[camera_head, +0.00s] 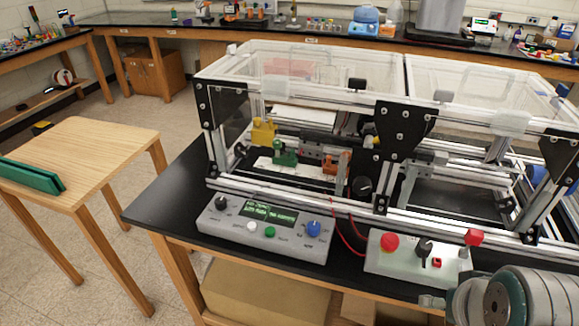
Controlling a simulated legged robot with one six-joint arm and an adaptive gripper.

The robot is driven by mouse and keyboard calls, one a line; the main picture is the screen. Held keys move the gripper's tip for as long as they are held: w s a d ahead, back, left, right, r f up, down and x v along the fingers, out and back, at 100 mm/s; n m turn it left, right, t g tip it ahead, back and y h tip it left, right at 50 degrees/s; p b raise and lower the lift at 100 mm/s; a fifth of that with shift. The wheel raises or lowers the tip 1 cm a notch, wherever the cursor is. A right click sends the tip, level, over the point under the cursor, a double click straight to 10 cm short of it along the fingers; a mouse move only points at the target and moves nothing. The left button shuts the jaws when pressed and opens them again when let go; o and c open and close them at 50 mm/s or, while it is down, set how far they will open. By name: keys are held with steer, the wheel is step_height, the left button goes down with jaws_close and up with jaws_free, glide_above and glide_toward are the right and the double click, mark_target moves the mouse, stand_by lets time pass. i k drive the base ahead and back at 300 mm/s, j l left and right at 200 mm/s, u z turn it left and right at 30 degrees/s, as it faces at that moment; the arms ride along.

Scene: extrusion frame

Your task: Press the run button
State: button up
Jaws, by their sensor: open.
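A grey control box (215,222) with a lit green display (268,213) stands at the front edge of the black bench. On it are a black knob (221,203), a white button (252,226), a green button (270,232) and a blue knob (314,228). The labels are too small to read, so I cannot confirm which one is the run button. Nothing touches these controls. A rounded grey and teal part of my arm fills the lower right corner, to the right of both control boxes. My gripper's fingers cannot be made out.
A second box (385,262) carries a red mushroom button (389,243), a black knob (424,247) and a red switch (437,263). An extrusion frame (300,207) with clear panels stands close behind. A wooden table (95,150) with a green object (30,175) stands left.

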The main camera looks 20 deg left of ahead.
mark_target(270, 230)
steer(key=u, duration=1.25)
